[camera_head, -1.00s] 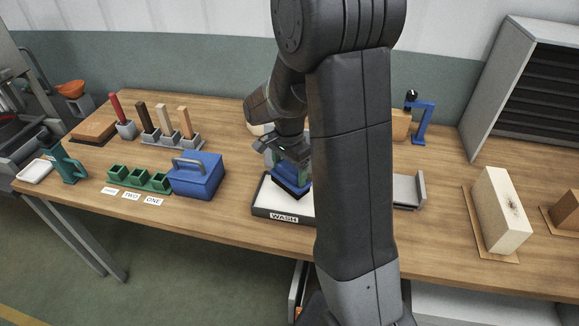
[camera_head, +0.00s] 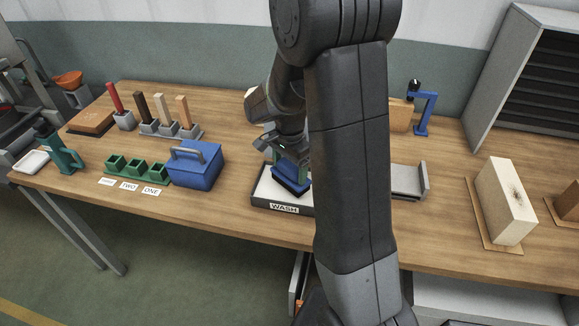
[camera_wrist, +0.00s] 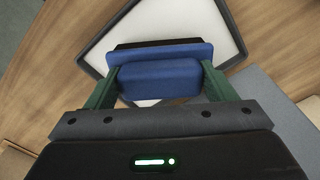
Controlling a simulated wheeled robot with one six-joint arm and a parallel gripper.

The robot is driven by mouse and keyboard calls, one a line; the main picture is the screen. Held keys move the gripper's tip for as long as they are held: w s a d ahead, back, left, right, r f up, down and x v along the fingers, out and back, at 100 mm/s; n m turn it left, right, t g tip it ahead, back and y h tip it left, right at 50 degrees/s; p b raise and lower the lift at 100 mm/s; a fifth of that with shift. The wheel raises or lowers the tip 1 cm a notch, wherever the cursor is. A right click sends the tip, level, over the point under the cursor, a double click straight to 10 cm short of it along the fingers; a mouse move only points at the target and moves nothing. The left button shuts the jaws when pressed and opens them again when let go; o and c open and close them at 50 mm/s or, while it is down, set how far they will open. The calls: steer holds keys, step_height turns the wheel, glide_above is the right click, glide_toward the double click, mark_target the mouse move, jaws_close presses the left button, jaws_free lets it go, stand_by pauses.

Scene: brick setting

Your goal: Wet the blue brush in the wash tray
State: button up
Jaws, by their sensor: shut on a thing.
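The blue brush (camera_head: 291,180) is in my gripper (camera_head: 290,158), with its dark underside facing down. The wash tray (camera_head: 284,208) is a shallow white tray with a dark rim and a WASH label on its front. The brush is over or in the white inside of the tray; I cannot tell whether its underside touches the tray floor. In the wrist view, the green fingers of my gripper (camera_wrist: 160,87) are shut on both sides of the brush's blue block (camera_wrist: 160,77). The wash tray's white floor (camera_wrist: 190,20) shows behind it. My arm hides the tray's right part.
A blue box with a handle (camera_head: 198,172) stands left of the tray, beside green holders (camera_head: 140,172). A grey bracket (camera_head: 409,181) lies to the right. A pale block (camera_head: 506,201) stands on a board farther right. Coloured sticks (camera_head: 160,112) stand in grey holders at the back left.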

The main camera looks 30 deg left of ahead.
mark_target(289, 166)
steer(key=shift+f+b, duration=0.45)
steer(key=shift+f, duration=0.1)
stand_by(1.4)
steer(key=shift+r+p, duration=2.55)
steer(key=shift+r, duration=1)
